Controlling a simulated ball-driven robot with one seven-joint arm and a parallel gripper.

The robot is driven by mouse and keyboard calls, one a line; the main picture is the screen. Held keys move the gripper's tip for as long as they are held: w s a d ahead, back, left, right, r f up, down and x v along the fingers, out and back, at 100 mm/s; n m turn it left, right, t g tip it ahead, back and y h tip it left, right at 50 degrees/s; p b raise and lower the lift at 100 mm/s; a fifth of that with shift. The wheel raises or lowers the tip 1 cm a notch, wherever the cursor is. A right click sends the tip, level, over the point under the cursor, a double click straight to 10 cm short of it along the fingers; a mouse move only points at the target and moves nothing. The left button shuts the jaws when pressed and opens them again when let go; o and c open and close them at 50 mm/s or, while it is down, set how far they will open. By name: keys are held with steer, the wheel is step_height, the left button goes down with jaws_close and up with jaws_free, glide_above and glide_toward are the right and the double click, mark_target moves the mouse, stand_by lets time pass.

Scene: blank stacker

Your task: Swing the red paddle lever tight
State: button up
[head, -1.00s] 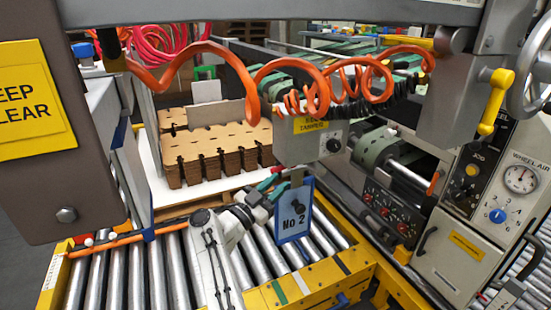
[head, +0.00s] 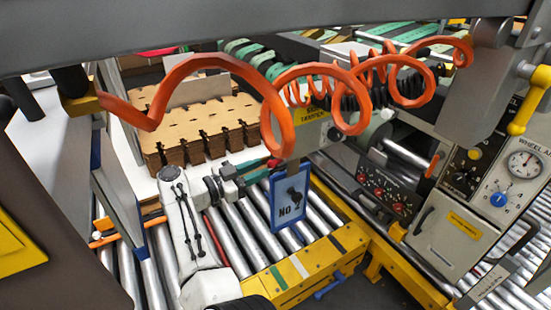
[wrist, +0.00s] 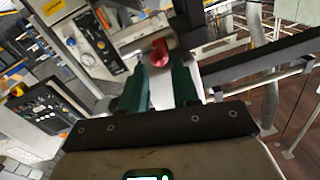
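A red rounded end (wrist: 159,52), which looks like the paddle lever, shows in the wrist view just past and between the fingertips. The rest of the lever is hidden. My gripper (wrist: 161,72) has its two dark green fingers apart, one on each side of the red end; I see no clear contact. In the head view my gripper (head: 262,170) is above the rollers, beside the blue "No 2" plate (head: 289,200) and below the orange coiled hose. I cannot make out the lever clearly there.
A steel beam (head: 200,40) and an orange coiled hose (head: 290,105) hang over the work area. Stacked cardboard blanks (head: 195,125) stand behind my arm. A control cabinet (head: 450,235) with a yellow lever (head: 528,100) is at right. Rollers (head: 240,225) lie below.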

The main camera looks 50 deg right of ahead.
mark_target(276, 161)
steer(key=x, duration=0.7)
steer(key=shift+c, duration=0.2)
jaws_close()
steer(key=shift+a, duration=0.1)
